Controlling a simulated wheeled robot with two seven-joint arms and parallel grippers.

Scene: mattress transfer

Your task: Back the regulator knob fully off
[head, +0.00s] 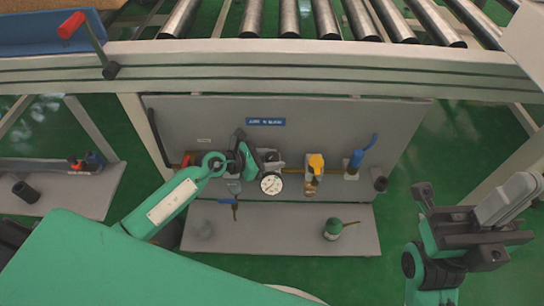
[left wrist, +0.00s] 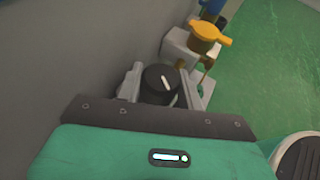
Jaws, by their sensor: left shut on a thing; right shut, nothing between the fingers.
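The regulator knob shows in the left wrist view (left wrist: 160,83) as a black round knob with a white pointer line on its face. My left gripper (head: 262,157) is at the regulator on the grey panel, and its fingers are shut on the knob, one on each side in the left wrist view (left wrist: 157,88). In the head view the gripper largely hides the knob. A white round gauge (head: 271,184) sits just below the regulator. My right gripper (head: 428,207) is shut and empty, off to the right of the panel.
A yellow-handled valve (head: 316,163) stands close to the right of the regulator, with a blue-handled valve (head: 358,157) beyond it. A roller conveyor (head: 300,60) runs above the panel (head: 220,115).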

